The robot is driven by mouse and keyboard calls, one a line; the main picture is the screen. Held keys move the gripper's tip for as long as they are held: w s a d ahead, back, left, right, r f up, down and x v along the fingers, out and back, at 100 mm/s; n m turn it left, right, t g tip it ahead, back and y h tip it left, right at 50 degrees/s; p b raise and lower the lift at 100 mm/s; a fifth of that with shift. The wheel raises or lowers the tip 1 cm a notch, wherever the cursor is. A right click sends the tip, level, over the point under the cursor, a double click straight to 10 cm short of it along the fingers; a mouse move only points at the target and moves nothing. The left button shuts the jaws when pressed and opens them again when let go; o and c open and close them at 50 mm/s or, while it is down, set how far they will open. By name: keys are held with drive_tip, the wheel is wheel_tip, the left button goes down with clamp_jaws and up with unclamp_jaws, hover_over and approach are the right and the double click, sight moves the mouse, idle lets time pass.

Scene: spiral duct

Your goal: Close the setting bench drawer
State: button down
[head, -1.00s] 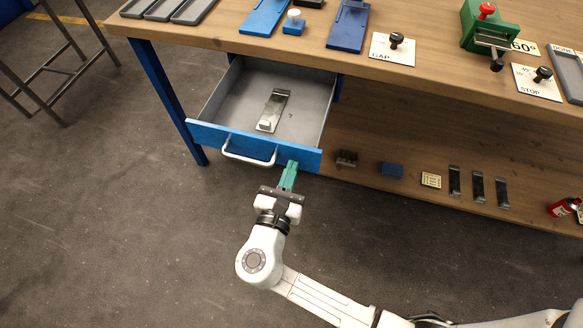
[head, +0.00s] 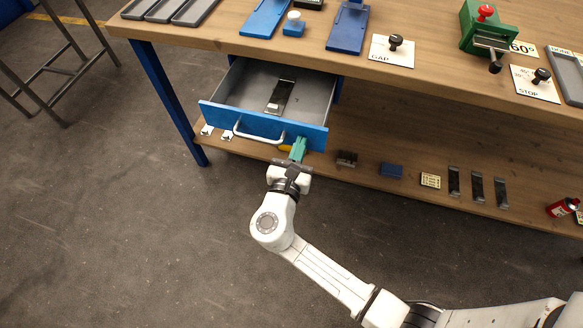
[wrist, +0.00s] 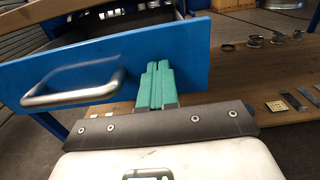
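The setting bench drawer (head: 212,112) is partly open under the bench top, with a blue front, a pale bar handle (head: 258,137) and a grey inside. A dark metal piece with a bright end (head: 280,97) lies in it. My gripper (head: 298,147) is at the right part of the drawer front, right of the handle. In the wrist view, the green fingers of my gripper (wrist: 156,84) are together, with their tips over the blue front (wrist: 194,52); they appear to touch it. The handle (wrist: 74,87) is to their left, not held.
A lower shelf (head: 365,200) under the bench bears a dark block, a blue block (head: 391,171), a yellowish plate and several dark strips. Blue bench leg (head: 168,100) stands left of the drawer. The floor in front is clear.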

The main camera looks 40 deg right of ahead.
sight(315, 107)
drive_tip(key=b+x, duration=0.3)
drive_tip(key=x, duration=1.3)
drive_tip(key=shift+w+d+f, duration=0.1)
drive_tip(key=shift+w+d, duration=0.15)
drive_tip(key=shift+d, duration=0.1)
drive_tip(key=shift+w+d, duration=0.1)
drive_tip(key=shift+r, duration=0.2)
